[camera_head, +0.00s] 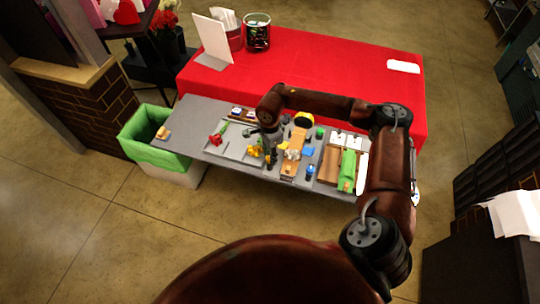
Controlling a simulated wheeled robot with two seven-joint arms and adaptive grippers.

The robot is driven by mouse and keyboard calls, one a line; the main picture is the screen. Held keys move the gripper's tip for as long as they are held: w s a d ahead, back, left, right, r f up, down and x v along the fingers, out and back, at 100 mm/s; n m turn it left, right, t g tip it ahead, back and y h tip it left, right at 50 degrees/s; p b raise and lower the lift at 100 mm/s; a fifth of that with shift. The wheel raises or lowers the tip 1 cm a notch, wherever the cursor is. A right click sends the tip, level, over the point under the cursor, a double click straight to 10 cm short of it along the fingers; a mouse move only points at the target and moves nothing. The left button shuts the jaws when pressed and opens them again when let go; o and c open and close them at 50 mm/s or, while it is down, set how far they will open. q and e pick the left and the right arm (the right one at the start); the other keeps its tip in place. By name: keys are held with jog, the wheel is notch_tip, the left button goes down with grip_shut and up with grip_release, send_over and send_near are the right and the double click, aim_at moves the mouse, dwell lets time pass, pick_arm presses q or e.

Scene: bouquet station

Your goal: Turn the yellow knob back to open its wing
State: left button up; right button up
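My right arm reaches over the table from the right and bends down to my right gripper (270,155). The gripper points down, to the left of and in front of the yellow piece, close to small yellow flowers (255,151). Its fingers are too small and dark to read. My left gripper is not in view.
A red flower (216,139) lies on the left of the table. A blue item (310,171) and a wooden tray (329,165) with a green bundle (347,170) are to the right. A red-covered table (330,70) stands behind. A green-lined bin (152,150) is at left.

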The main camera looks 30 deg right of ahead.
jog(key=shift+o, duration=0.9)
jog(key=shift+a, duration=0.1)
notch_tip(320, 180, up, 12)
jog(key=shift+s+f, duration=0.1)
